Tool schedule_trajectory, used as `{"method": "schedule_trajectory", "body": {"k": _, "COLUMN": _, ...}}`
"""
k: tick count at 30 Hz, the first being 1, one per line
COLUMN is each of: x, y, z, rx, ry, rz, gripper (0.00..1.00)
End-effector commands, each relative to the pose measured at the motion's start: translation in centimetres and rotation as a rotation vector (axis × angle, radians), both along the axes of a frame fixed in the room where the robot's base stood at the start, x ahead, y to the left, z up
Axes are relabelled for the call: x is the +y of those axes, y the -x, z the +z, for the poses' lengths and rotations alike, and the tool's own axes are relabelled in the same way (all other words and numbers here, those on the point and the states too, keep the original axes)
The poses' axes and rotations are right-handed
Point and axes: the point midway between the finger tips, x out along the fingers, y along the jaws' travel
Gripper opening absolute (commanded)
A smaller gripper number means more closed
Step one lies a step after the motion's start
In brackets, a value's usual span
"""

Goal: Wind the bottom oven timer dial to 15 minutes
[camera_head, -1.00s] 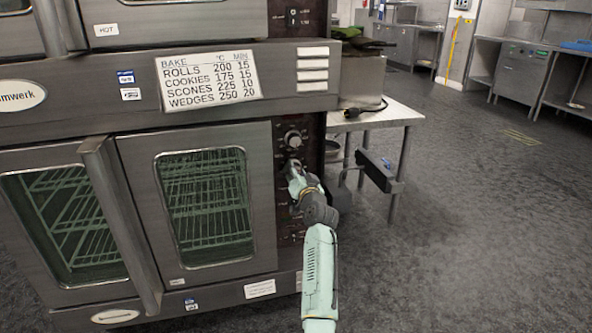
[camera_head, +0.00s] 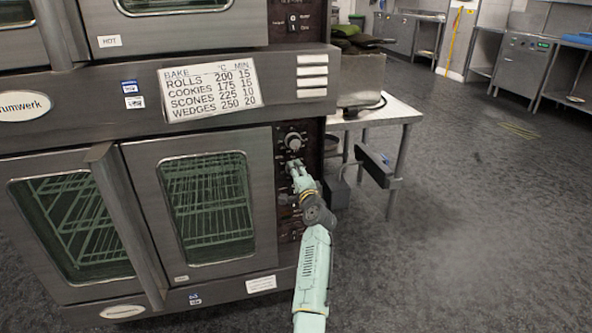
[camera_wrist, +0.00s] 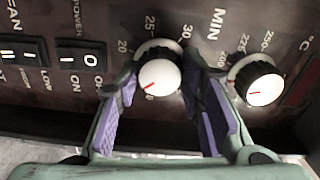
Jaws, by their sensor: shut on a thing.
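The bottom oven's timer dial (camera_wrist: 160,76), marked MIN, has a white face, a dark skirt and a red line pointing lower left in the wrist view. Numbers 20, 25 and 30 show around its far side; 15 is not readable. My gripper (camera_wrist: 166,70) is shut on this dial, with one purple-padded finger on each side. In the head view my gripper (camera_head: 295,170) is at the bottom oven's control panel (camera_head: 286,222), just below the temperature dial (camera_head: 293,142), and hides the timer dial.
The temperature dial (camera_wrist: 257,80) is close beside my right finger in the wrist view. The power switch (camera_wrist: 82,58) and fan switch (camera_wrist: 24,51) are to the left. A steel side table (camera_head: 392,108) stands right of the oven; open floor lies beyond.

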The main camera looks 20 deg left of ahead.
Motion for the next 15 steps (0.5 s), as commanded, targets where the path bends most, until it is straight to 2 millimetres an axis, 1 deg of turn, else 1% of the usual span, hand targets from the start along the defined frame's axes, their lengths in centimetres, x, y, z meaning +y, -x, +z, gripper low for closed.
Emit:
{"method": "schedule_trajectory", "body": {"k": 7, "x": 0.03, "y": 0.03, "z": 0.00, "rx": 0.071, "ry": -0.104, "rz": 0.000, "gripper": 0.07}}
{"method": "schedule_trajectory", "body": {"k": 15, "x": -0.01, "y": 0.02, "z": -0.07, "rx": 0.103, "ry": -0.150, "rz": 0.000, "gripper": 0.07}}
